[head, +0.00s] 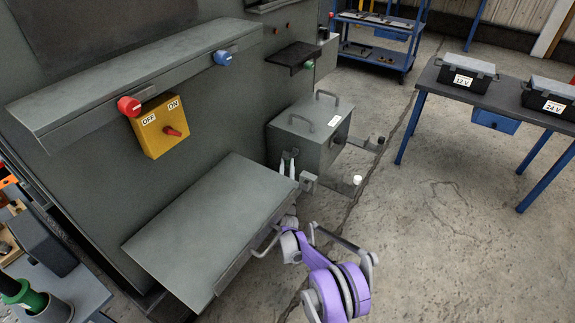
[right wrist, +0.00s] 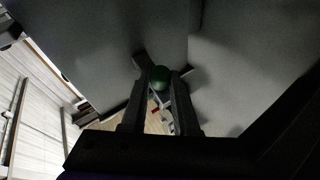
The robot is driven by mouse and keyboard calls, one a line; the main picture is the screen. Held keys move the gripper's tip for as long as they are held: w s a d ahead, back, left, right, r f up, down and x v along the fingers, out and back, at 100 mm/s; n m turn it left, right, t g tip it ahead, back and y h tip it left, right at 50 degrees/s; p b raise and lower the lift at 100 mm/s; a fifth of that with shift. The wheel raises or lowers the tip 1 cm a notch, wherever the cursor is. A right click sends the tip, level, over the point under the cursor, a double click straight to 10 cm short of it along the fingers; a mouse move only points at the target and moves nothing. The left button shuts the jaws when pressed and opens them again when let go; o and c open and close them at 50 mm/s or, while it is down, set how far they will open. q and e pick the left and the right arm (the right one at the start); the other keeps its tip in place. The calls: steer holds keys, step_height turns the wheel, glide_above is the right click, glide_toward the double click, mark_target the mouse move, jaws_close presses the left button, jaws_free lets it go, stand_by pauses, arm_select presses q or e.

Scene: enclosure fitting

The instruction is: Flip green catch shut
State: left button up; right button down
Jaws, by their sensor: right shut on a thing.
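In the right wrist view a round green knob (right wrist: 159,74), which looks like the green catch's grip, sits between the two fingertips of my right gripper (right wrist: 160,84). The gripper is shut on it. A grey panel (right wrist: 135,40) lies close beyond the fingers. The catch's lever and its angle are too dark to make out. In the head view my purple right arm reaches up to the front right edge of the grey ledge (head: 210,225). The fingers and the green knob are hidden there. My left gripper is not in view.
Above the ledge are a yellow OFF/ON switch box (head: 162,126), a red knob (head: 129,106) and a blue knob (head: 222,58). A grey box with handles (head: 310,130) stands beyond the ledge. A table (head: 480,95) is at right. The floor between is clear.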

steer(key=c, duration=0.7)
jaws_free()
steer(key=p+v, duration=0.1)
steer(key=v, duration=0.9)
steer(key=shift+s+p, duration=0.35)
steer(key=shift+s, duration=0.1)
steer(key=shift+o, duration=0.2)
